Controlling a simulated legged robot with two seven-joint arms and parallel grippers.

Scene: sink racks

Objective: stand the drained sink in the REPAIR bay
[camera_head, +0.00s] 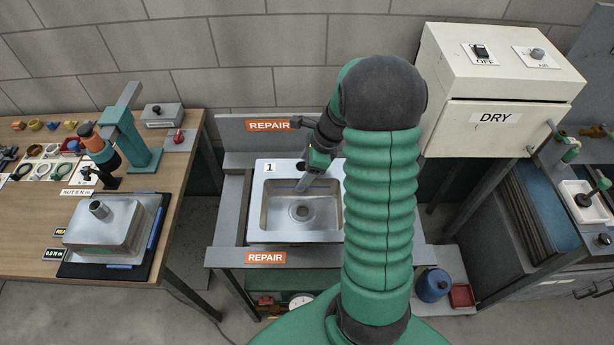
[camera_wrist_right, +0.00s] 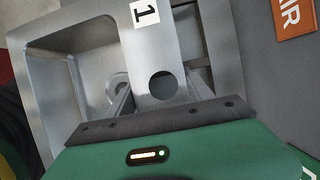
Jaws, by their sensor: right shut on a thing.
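A steel sink (camera_head: 256,205) with a "1" tag sits within the REPAIR bay (camera_head: 228,210), its basin facing me. It also shows in the right wrist view (camera_wrist_right: 60,75), with its round hole and part of its drain. My right gripper (camera_head: 304,184) is shut on the sink near its upper rim; in the right wrist view its fingers (camera_wrist_right: 155,100) reach over the tagged rim strip. My arm hides the sink's right side, and I cannot tell whether its full weight rests on the bay. My left gripper is not in view.
A second sink (camera_head: 105,228) lies upside down on a dark mat (camera_head: 92,270) on the left bench (camera_head: 40,195). A green tool stand (camera_head: 135,140) is behind it. A blue container (camera_head: 433,285) and red tray (camera_head: 462,295) sit low.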

